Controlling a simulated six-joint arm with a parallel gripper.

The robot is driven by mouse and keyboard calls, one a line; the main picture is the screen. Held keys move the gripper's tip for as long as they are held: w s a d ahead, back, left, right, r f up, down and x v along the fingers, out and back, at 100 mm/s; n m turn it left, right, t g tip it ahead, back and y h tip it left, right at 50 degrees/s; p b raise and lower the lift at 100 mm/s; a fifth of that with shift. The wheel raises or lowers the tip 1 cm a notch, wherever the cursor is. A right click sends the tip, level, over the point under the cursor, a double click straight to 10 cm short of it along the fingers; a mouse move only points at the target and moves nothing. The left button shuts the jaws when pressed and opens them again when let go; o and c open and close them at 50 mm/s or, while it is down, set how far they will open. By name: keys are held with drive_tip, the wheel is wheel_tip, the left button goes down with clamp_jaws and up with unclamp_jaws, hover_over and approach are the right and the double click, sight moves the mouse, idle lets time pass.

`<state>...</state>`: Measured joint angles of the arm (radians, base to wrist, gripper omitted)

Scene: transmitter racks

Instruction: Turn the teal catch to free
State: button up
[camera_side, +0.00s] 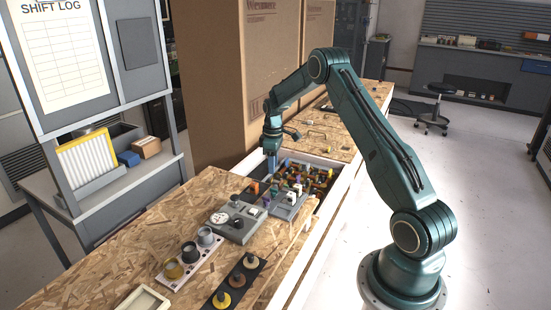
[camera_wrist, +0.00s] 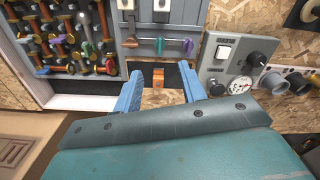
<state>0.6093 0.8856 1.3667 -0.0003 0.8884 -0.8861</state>
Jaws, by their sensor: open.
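An orange block (camera_wrist: 158,77) shows between the fingers, on or near the wooden board.
White switches (camera_wrist: 161,6) and a purple knob (camera_wrist: 130,42) are on the same panel. A grey gauge box (camera_wrist: 225,70) with a black knob stands right of it. A bin of coloured-handled parts (camera_wrist: 62,35) is at left. Grey and black round fittings (camera_side: 190,252) stand nearer the camera.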

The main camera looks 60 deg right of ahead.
drive_tip(key=shift+r, duration=1.3)
drive_tip(key=s+a+r+m+t, duration=0.1)
drive_tip(key=s+a+r, duration=0.2)
drive_tip(key=a+r, duration=0.65)
drive_tip(key=s+a+r+t, duration=0.1)
drive_tip(key=s+a+r, duration=0.3)
drive_tip(key=a+r, duration=0.55)
drive_tip(key=s+a+r+m+t, duration=0.1)
drive_tip(key=s+a, duration=0.5)
drive_tip(key=s, duration=0.4)
drive_tip(key=s+a+r+m+t, duration=0.1)
drive_tip(key=s+a+r+t, duration=0.1)
drive_tip(key=s+a, duration=0.5)
drive_tip(key=s, duration=0.4)
drive_tip(key=shift+s+a+r+t, duration=0.15)
drive_tip(key=shift+s+r+t, duration=0.05)
drive_tip(key=shift+s+t, duration=0.1)
